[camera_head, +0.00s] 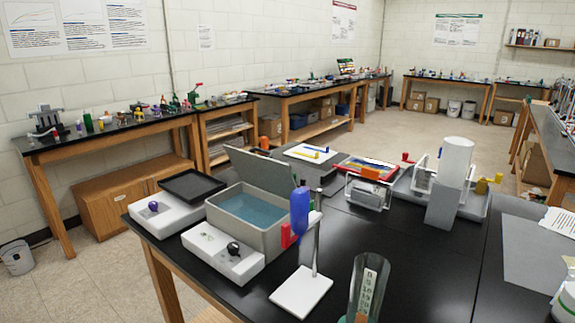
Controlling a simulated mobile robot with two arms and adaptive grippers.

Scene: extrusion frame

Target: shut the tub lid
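The grey tub (248,240) stands on the left part of the black bench, with blue-green liquid (254,209) inside. Its grey lid (263,170) is open, raised and tilted up along the tub's back edge. Neither of my grippers shows in the head view, so nothing is seen touching the tub or lid.
White blocks (172,216) and (222,251) stand left and front of the tub. A stand with a blue vessel (299,209) is close at its right. A clear cylinder (366,288) stands in front. The black bench top (410,260) is clear at centre right.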

